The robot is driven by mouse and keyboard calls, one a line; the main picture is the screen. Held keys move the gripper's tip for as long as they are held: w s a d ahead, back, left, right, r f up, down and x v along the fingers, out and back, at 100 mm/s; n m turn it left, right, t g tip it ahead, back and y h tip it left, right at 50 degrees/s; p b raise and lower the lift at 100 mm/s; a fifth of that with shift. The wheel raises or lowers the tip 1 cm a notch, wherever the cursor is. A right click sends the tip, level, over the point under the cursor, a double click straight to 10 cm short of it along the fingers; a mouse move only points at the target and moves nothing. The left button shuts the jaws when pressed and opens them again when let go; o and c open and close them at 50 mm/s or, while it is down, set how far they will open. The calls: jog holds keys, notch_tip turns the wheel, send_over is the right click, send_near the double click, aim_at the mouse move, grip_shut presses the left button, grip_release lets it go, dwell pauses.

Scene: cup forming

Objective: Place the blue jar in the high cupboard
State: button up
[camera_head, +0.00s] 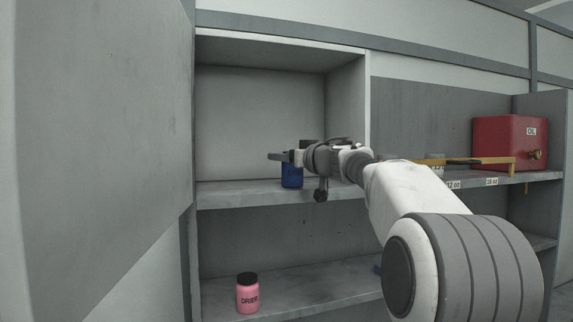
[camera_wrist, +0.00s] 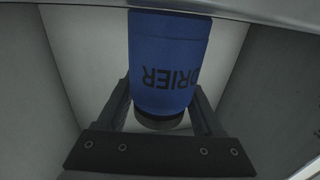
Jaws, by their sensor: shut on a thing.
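The blue jar (camera_head: 291,178) is at the opening of the high cupboard (camera_head: 260,115), just above the front part of its shelf board (camera_head: 240,194). I cannot tell whether its base touches the board. My gripper (camera_head: 284,157) is shut on the jar near its top and hides part of it in the head view. In the wrist view the jar (camera_wrist: 168,55) appears upside down, with "DRIER" lettering and its dark lid between my two fingers. The jar looks about upright.
A pink jar (camera_head: 247,296) with a black lid stands on the lower shelf. A red oil can (camera_head: 508,143) stands on the right shelf beside a yellow tool (camera_head: 490,161). A large grey panel (camera_head: 95,150) borders the left. The high cupboard's interior looks otherwise empty.

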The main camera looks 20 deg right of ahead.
jog(key=o, duration=1.4)
jog(key=shift+o, duration=0.2)
jog(key=shift+s, duration=0.2)
jog(key=s+d+b, duration=0.1)
jog(key=s+d, duration=0.1)
jog(key=s, duration=0.9)
jog(key=shift+s+d+b, duration=0.15)
jog(key=shift+s+b, duration=0.1)
jog(key=shift+b, duration=0.1)
jog(key=shift+r, duration=0.1)
